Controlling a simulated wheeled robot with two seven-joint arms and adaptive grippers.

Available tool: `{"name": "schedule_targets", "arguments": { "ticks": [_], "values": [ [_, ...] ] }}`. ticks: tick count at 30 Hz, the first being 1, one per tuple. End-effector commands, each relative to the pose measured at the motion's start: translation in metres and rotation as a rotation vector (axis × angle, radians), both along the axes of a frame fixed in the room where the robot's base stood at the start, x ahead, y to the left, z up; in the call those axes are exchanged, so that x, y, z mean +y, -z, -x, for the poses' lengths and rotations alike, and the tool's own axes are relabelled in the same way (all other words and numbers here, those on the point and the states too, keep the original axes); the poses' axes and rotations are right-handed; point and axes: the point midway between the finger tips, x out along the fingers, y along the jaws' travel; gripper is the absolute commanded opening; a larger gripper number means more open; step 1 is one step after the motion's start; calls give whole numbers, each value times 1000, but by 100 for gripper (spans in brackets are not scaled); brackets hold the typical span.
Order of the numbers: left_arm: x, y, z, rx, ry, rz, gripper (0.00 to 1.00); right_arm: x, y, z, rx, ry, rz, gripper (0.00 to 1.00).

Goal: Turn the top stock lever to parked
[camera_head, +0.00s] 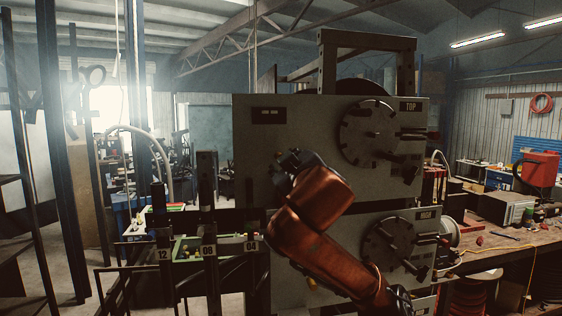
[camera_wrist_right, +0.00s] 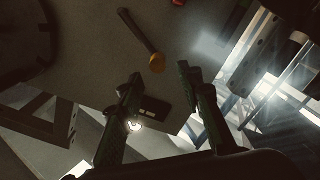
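The upper grey panel (camera_head: 262,155) is marked TOP and carries a round dial (camera_head: 370,132) with dark handles at its right. No contact with the knob shows. My left gripper is not in view.
A lower panel (camera_head: 345,225) has a similar dial (camera_head: 393,244) and an orange knob (camera_head: 311,284). A dark rack with number tags (camera_head: 208,251) stands at left. A workbench (camera_head: 505,246) with tools is at right. A dark label plate (camera_wrist_right: 152,107) is near my fingers.

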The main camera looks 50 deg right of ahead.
Motion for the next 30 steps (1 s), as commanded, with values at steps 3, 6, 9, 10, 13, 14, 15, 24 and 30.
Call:
{"name": "schedule_targets", "arguments": {
  "ticks": [3, 6, 9, 10, 13, 14, 15, 24, 30],
  "values": [
    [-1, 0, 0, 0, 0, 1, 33, 17, -2, 21, -5, -3, 2, 33],
    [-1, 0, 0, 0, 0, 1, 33, 28, -1, 35, -4, -1, 2, 33],
    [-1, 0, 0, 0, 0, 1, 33, 35, -1, 44, -3, -1, 1, 33],
    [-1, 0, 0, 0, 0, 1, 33, 37, -1, 46, -3, 0, 1, 33],
    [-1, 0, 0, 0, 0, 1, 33, 41, 0, 51, 0, 0, 0, 33],
    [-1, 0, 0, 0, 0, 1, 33, 41, 0, 51, -1, 0, -1, 33],
    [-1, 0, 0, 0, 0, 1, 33, 42, 0, 52, -1, 0, -1, 33],
    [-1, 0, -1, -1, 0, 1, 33, 42, 1, 52, 0, 0, -2, 33],
    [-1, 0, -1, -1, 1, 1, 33, 42, 1, 52, 0, 0, -2, 33]
  ]
}}
